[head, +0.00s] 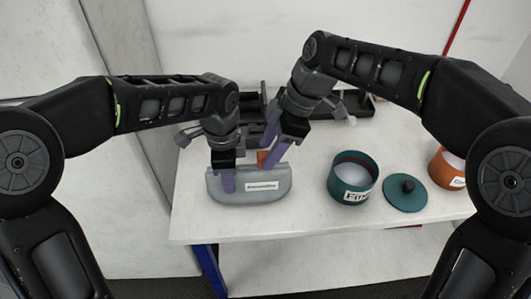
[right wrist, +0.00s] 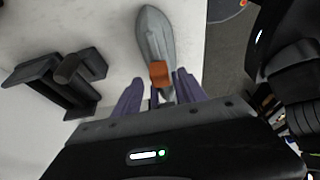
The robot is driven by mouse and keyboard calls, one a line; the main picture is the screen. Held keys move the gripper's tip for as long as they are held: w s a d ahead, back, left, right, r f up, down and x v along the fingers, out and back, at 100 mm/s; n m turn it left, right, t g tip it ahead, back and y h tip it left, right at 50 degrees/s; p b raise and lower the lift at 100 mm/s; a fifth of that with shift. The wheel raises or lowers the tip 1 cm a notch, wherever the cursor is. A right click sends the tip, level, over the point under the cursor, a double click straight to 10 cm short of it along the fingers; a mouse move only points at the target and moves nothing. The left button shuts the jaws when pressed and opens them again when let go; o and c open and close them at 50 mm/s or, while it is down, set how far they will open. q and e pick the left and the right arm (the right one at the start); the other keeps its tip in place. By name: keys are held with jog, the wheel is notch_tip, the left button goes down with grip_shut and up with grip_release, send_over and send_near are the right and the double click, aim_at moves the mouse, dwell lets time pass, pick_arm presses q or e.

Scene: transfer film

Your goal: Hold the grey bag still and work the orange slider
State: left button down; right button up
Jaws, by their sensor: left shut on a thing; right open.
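The grey bag (head: 262,194) stands near the left front of the white table, with a white label on its front. My left gripper (head: 228,184) is shut on the bag's left end in the head view. The orange slider (head: 262,157) sits at the bag's top, partly hidden behind my right gripper (head: 273,150). In the right wrist view the orange slider (right wrist: 159,73) lies between the two open purple fingers of my right gripper (right wrist: 159,90), and the grey bag (right wrist: 156,35) extends beyond it. I cannot tell whether the fingers touch the slider.
A teal canister (head: 353,178), its lid (head: 406,194) and an orange canister (head: 447,168) stand right of the bag on the white table (head: 320,222). Dark trays (head: 357,104) lie at the back. A dark stand (right wrist: 70,76) shows in the right wrist view.

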jog(key=shift+x, duration=1.2)
grip_shut()
dwell(0.6)
